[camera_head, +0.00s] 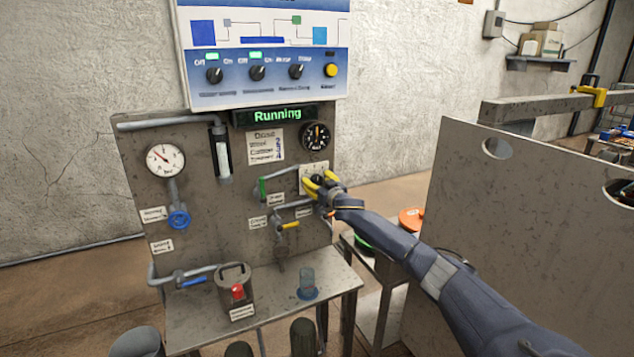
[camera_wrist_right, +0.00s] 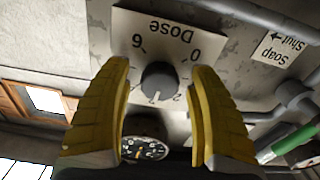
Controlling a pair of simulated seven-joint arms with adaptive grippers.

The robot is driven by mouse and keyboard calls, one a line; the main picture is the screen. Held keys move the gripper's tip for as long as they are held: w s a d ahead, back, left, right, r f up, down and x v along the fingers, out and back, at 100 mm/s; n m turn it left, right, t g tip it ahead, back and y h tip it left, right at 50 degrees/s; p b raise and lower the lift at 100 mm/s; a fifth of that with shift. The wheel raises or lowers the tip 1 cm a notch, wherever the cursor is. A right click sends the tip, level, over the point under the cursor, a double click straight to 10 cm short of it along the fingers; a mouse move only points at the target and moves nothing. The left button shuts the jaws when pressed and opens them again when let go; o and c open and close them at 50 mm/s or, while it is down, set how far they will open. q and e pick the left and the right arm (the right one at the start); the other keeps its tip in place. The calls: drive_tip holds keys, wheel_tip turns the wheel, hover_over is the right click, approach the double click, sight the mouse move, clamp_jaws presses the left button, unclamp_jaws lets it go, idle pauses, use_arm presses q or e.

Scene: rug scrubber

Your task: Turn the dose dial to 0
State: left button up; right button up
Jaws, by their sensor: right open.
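The dose dial (camera_wrist_right: 160,82) is a dark round knob on a pale plate (camera_wrist_right: 128,22) marked "Dose", with 0 and 6 readable. The plate appears upside down in the right wrist view. The dial's white pointer line aims down in that view, near the middle of the scale, past the 2 and away from 0. My right gripper (camera_wrist_right: 159,66) is open, its yellow fingers on either side of the dial with visible gaps. In the head view, my right gripper (camera_head: 319,181) is at the dial plate (camera_head: 313,168) and partly covers the dial. My left gripper is out of view.
The display (camera_head: 277,115) reads "Running". A grey partition (camera_head: 520,230) stands right of my right arm.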

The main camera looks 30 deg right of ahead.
clamp_jaws()
idle(0.4)
